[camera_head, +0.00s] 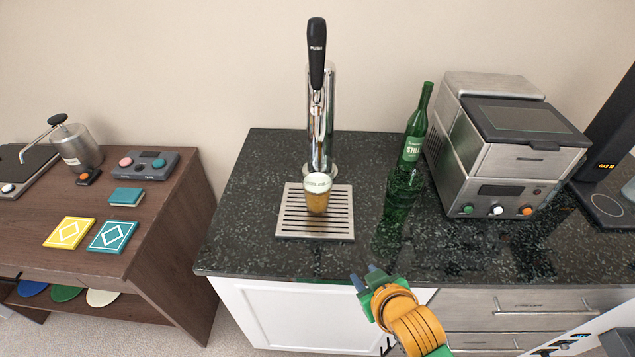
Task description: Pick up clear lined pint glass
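The pint glass (317,197) stands upright on the slatted drip tray (290,222), below and in front of the beer tap. It is clear, filled with amber beer and topped with pale foam; lines on it are too small to make out. My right gripper (365,278) comes in from the bottom, at the counter's front edge, in front and to the right of the glass. Its two fingers are apart with nothing between them, and it does not touch the glass. My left gripper is not in view.
The chrome tap (320,120) with a black handle rises behind the glass. A green bottle (414,140) stands to the right, beside a steel machine (480,140). The dark counter (250,180) is clear left of the tray. A brown side table (165,210) holds coasters.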

